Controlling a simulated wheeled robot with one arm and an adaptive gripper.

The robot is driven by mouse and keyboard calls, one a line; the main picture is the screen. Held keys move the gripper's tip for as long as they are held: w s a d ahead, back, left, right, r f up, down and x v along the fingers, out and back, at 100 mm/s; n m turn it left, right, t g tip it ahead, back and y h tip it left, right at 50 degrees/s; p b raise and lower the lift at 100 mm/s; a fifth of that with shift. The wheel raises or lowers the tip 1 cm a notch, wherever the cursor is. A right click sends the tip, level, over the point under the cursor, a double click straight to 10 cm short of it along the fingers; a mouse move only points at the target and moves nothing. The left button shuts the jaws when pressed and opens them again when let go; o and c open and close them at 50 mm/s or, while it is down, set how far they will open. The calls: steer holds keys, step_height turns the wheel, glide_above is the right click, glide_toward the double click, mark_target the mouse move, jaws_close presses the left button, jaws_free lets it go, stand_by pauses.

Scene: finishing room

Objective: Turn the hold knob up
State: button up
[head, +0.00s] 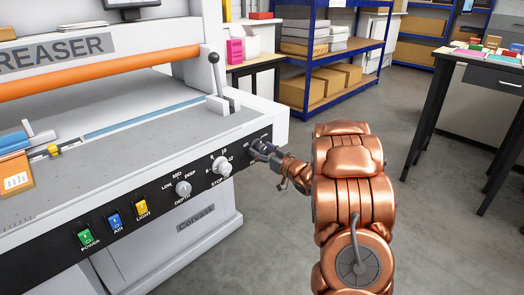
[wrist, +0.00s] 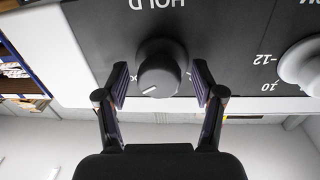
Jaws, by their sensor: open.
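The hold knob (wrist: 158,72) is a dark round knob on the black control panel, under the word HOLD in the wrist view. A short white mark on its face points to the lower left in that view. My gripper (wrist: 160,84) is open, with one finger on each side of the knob. Narrow gaps seem to show between fingers and knob, so I cannot tell any contact.
The white stop knob (head: 221,166) is close beside the hold knob, and also shows in the wrist view (wrist: 302,66). The depth knob (head: 183,188) and coloured switches (head: 114,222) are further left. A black-ball lever (head: 215,75) stands above.

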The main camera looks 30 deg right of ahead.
steer(key=shift+w, duration=0.2)
steer(key=c, duration=1.2)
